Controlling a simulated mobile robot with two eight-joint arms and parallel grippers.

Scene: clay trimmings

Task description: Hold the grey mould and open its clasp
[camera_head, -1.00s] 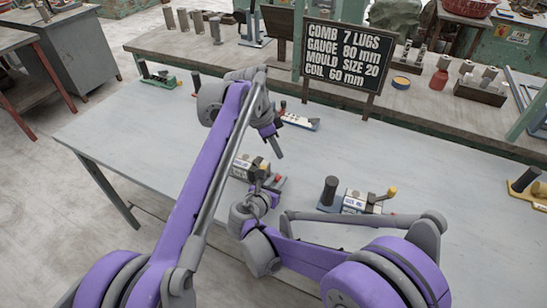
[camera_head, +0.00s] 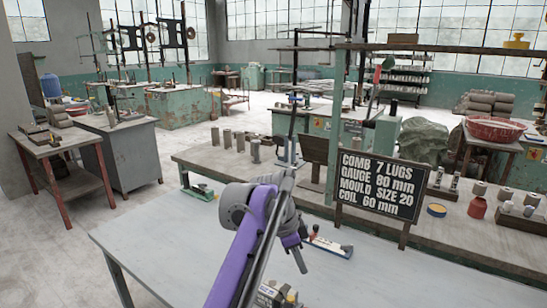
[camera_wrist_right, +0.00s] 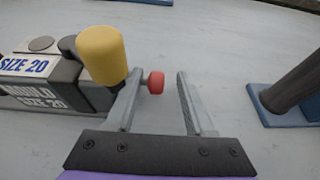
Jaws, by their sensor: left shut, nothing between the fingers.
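A grey mould (camera_wrist_right: 60,85) with "SIZE 20" labels lies at the left of the right wrist view, cut by the frame edge. A yellow-capped handle (camera_wrist_right: 101,55) stands at its right end. A small red knob (camera_wrist_right: 155,82) shows between the fingers of my right gripper (camera_wrist_right: 160,100), close to the left finger. That gripper is open, its left finger close beside the yellow handle. A grey block with a label (camera_head: 270,294) is partly cut off at the bottom edge.
A black sign (camera_head: 380,185) stands behind, in front of a back bench with cylinders. A dark cylinder on a blue base (camera_wrist_right: 292,85) is right of my right gripper.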

